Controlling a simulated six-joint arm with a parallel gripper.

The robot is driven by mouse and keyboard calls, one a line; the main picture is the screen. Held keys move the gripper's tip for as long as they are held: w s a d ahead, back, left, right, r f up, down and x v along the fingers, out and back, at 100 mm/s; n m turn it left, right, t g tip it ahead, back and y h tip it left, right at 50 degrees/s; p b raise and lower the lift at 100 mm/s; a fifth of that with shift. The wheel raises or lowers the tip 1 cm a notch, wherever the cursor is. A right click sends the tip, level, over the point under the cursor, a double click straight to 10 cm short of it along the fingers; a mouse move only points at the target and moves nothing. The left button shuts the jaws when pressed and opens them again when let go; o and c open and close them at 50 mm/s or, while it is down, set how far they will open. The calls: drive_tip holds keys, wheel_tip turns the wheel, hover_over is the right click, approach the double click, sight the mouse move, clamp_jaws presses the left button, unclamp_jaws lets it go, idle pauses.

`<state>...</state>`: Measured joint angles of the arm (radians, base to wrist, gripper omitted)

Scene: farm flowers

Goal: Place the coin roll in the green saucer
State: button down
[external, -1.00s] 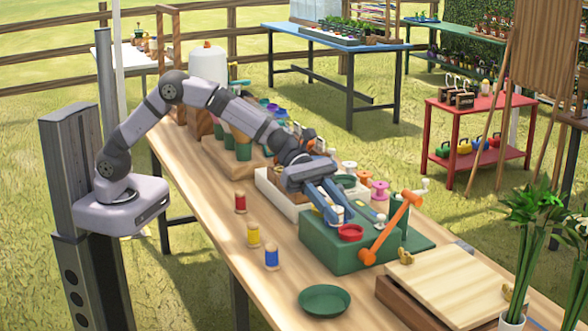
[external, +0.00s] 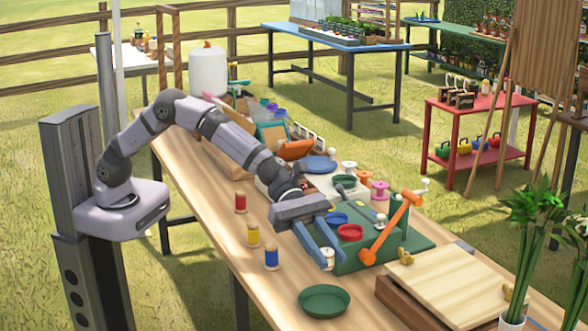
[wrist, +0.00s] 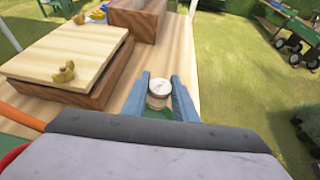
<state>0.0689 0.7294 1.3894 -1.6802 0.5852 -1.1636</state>
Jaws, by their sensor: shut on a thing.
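The coin roll (external: 328,254) is a small pale cylinder with a brownish band. It also shows upright between the two blue fingers in the wrist view (wrist: 158,87). My gripper (external: 327,264) is shut on it, pointing down, in front of the green block's left side. The green saucer (external: 324,303) is a shallow round dish on the wooden table, nearer the camera than my gripper and apart from it. It looks empty. A strip of green shows below the coin roll in the wrist view; I cannot tell whether it is the saucer.
A green block (external: 412,240) carries a red dish (external: 350,232), a blue dish and an orange hammer-like piece (external: 390,228). Red, yellow and blue spools (external: 272,258) stand to the left. A wooden board box (external: 452,280) is at the right.

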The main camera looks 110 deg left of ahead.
sight(325, 305)
drive_tip(key=shift+f+b, duration=0.35)
drive_tip(key=shift+f, duration=4.6)
drive_tip(key=shift+f, duration=0.15)
drive_tip(key=c, duration=1.4)
unclamp_jaws()
drive_tip(key=shift+r, duration=0.2)
drive_tip(key=b+v, duration=0.1)
drive_tip(key=v, duration=1.1)
drive_tip(key=shift+s+f+b, duration=0.1)
drive_tip(key=shift+f+b, duration=0.05)
drive_tip(key=shift+b, duration=0.15)
